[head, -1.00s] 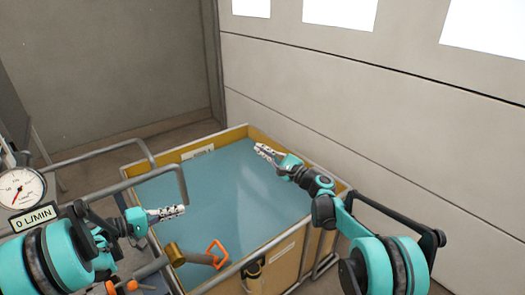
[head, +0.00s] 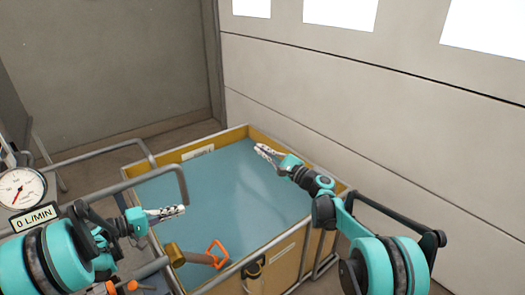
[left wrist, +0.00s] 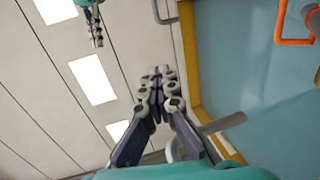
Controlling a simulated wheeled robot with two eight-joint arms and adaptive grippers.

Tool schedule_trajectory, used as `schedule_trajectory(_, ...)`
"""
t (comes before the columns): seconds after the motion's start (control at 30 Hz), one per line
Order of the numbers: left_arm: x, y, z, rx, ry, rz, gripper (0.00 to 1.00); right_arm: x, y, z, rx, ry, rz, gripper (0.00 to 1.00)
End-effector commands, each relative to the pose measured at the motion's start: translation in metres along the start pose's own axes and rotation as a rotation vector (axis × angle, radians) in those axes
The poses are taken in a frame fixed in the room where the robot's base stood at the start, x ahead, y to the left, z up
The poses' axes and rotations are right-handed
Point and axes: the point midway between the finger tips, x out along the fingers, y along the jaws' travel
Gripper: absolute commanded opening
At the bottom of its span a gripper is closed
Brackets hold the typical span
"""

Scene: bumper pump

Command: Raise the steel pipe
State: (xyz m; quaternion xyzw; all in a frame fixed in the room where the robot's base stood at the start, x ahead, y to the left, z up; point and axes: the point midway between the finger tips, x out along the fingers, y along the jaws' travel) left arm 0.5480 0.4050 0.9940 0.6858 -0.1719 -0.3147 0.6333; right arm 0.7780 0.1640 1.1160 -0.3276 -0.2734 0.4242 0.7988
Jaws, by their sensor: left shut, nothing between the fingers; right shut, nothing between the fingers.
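A grey steel pipe (head: 125,183) runs in from the left and bends down over the near left of the blue-filled tub (head: 240,190). A second, similar grey pipe (head: 95,157) lies behind it; I cannot tell which is the task's pipe. My left gripper (head: 183,210) is shut and empty, close to the bent-down end of the front pipe; whether they touch is unclear. Its fingers also meet in the left wrist view (left wrist: 163,75), with a grey pipe (left wrist: 222,123) beyond them. My right gripper (head: 258,149) is shut and empty above the tub's far right side.
A brown pipe fitting (head: 175,254) with an orange handle (head: 217,252) sits at the tub's near side. A gauge (head: 20,188) above a "0 L/MIN" sign (head: 34,217) stands at the left. A panelled wall (head: 400,130) rises behind the right arm. The tub's middle is clear.

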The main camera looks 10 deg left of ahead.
Motion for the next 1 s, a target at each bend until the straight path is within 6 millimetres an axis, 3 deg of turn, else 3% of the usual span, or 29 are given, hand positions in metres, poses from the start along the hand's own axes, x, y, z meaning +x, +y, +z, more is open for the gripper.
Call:
schedule_trajectory(0.03,0.0,0.0,0.0,0.0,0.0,0.0,0.01,0.0,0.0,0.0,0.0,0.0,0.0,0.0)
schedule_trajectory(0.17,0.0,0.0,0.0,0.0,0.0,0.0,0.33,0.0,0.0,0.0,0.0,0.0,0.0,0.0)
schedule_trajectory(0.5,-0.001,0.0,0.0,0.0,0.0,0.0,0.33,0.0,0.0,0.0,0.0,0.0,0.0,0.0)
schedule_trajectory(0.63,-0.01,0.0,-0.001,0.0,0.003,0.0,0.33,0.0,0.0,0.0,0.0,0.0,0.0,0.0)
schedule_trajectory(1.0,-0.086,0.0,-0.001,-0.001,0.004,0.0,0.33,0.0,0.0,0.0,0.0,0.0,0.0,0.0)
